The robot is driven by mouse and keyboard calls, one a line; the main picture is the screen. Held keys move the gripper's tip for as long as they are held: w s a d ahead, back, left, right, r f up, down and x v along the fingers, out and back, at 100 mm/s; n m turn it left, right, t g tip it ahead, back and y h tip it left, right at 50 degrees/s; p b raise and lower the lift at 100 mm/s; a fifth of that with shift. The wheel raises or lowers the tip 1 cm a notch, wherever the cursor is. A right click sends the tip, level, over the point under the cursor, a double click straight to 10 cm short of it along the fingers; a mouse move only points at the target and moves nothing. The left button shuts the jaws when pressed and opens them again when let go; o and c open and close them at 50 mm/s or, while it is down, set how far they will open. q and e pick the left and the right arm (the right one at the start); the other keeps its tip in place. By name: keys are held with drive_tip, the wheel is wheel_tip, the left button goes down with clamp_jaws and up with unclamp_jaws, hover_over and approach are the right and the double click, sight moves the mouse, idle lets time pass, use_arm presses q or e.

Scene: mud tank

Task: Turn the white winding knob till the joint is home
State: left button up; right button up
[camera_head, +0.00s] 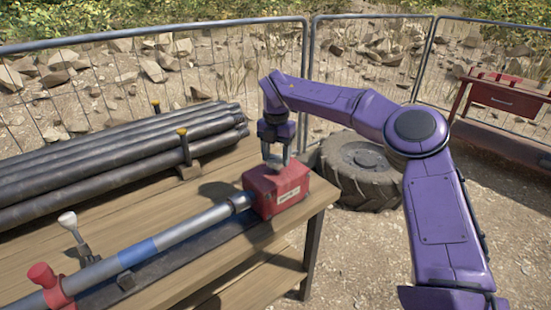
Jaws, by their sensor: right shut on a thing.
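A red box (285,194) with a small pale label sits at the right end of the wooden bench. My right gripper (276,163) points down onto its top and is shut on a small pale part there. That part looks like the white winding knob, but the fingers mostly hide it. A grey pipe (195,228) with a blue band (140,251) runs from lower left to the box's left side, its end dark. I cannot tell how deep the joint sits. My left gripper is out of view.
A white-headed lever (68,220) and a red fitting (43,275) stand by the pipe at left. Dark pipes (115,152) lie stacked behind, with yellow-topped posts. A tyre (358,170), a wire fence and a red table (507,97) stand beyond the bench.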

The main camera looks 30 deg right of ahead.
sight(277, 157)
drive_tip(key=shift+d, duration=0.1)
idle(0.3)
drive_tip(key=o, duration=0.8)
drive_tip(key=shift+c, duration=0.2)
drive_tip(key=o, duration=0.3)
drive_tip(key=shift+d+f, duration=0.15)
drive_tip(key=shift+w, duration=0.1)
wheel_tip(277, 157, up, 10)
drive_tip(key=shift+r+p, duration=0.25)
drive_tip(key=shift+p, duration=0.05)
